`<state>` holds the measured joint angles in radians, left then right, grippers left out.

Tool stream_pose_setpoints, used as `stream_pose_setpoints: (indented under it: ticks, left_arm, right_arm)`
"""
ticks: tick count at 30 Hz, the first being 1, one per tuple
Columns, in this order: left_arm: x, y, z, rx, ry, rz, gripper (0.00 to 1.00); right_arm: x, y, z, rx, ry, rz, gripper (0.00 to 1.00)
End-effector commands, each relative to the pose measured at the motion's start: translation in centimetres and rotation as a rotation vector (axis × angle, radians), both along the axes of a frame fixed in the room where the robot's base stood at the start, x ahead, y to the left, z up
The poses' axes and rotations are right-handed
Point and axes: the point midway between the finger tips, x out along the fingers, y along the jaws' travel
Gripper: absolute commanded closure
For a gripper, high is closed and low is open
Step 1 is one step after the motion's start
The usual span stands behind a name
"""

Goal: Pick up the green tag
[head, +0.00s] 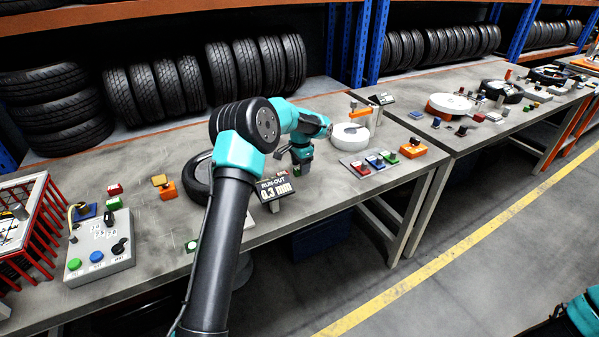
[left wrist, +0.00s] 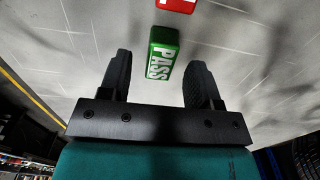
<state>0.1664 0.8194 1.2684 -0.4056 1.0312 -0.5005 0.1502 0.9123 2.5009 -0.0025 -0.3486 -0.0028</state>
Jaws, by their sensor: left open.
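The green tag (left wrist: 161,50), marked PASS in white, lies on the grey bench in the left wrist view. My left gripper (left wrist: 157,75) is open, with one black finger on each side of the tag's near end. The tag's far end reaches beyond the fingertips. I cannot tell whether either finger touches it. In the head view my left gripper (head: 302,165) points down at the bench behind the run-out display, and mostly hides the tag. My right gripper is not in view.
A red tag (left wrist: 176,5) lies just beyond the green one. The run-out display (head: 274,189) stands close in front of the gripper. A white disc (head: 349,136) and a tray of coloured blocks (head: 356,168) are to its right. A tyre (head: 197,180) lies left.

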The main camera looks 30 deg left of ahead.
Motion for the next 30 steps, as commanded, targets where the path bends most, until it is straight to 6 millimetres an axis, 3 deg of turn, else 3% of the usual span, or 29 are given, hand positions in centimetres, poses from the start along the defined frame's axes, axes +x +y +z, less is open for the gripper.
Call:
stream_pose_setpoints:
  ticks: [5,19,30]
  left_arm:
    - [-0.02,-0.06,-1.63,-0.001,0.001,0.0,0.43]
    - [0.0,-0.07,-1.7,0.0,0.0,-0.001,0.43]
    - [0.0,-0.07,-1.69,0.0,0.0,-0.001,0.77]
  right_arm:
    - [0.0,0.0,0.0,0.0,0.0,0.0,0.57]
    - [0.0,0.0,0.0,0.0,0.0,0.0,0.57]
    - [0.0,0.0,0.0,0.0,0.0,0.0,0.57]
